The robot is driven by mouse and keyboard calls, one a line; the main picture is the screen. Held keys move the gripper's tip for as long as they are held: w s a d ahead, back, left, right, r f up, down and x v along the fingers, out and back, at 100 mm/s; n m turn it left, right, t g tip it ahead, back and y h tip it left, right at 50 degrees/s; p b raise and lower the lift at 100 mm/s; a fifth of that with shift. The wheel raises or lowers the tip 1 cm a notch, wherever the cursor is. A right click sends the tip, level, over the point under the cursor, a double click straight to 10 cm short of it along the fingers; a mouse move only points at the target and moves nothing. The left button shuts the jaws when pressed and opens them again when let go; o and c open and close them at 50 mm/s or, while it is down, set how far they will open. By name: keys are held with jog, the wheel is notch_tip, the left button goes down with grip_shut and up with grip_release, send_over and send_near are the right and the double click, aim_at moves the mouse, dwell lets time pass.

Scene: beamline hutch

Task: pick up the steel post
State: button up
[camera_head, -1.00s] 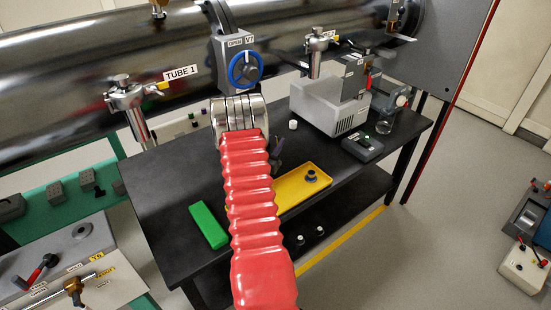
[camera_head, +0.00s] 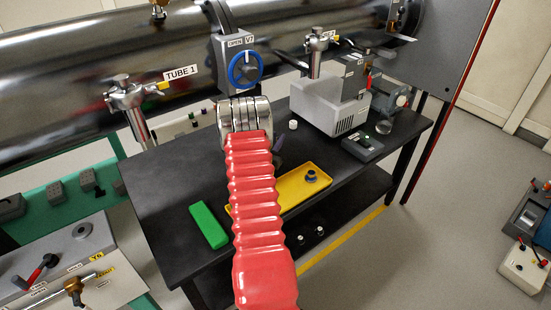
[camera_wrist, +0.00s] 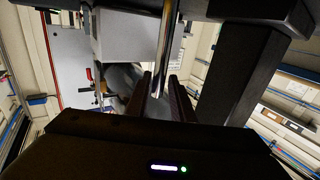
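In the wrist view a shiny, slim steel post (camera_wrist: 165,45) runs down from the top edge. Its lower end shows between the two dark fingers of my gripper (camera_wrist: 161,78). The fingers stand apart, with a gap seen on both sides of the post, so my gripper looks open. I cannot tell how far the post is from the fingertips in depth. In the head view my red-sleeved arm hides the post and most of the gripper; only a dark bit of the gripper shows beside the sleeve.
The black table (camera_head: 165,190) holds a green block (camera_head: 208,226), a yellow tray (camera_head: 292,193) with a dark round part, a small white cap (camera_head: 293,125) and a grey instrument (camera_head: 335,105). A large dark tube (camera_head: 75,90) with a blue-wheeled valve (camera_head: 245,69) runs behind and above the table.

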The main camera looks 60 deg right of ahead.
grip_shut()
jog(key=shift+r, duration=0.2)
dwell(0.4)
notch_tip(320, 180, up, 10)
jog(key=shift+f, duration=0.15)
dwell(0.4)
dwell(0.4)
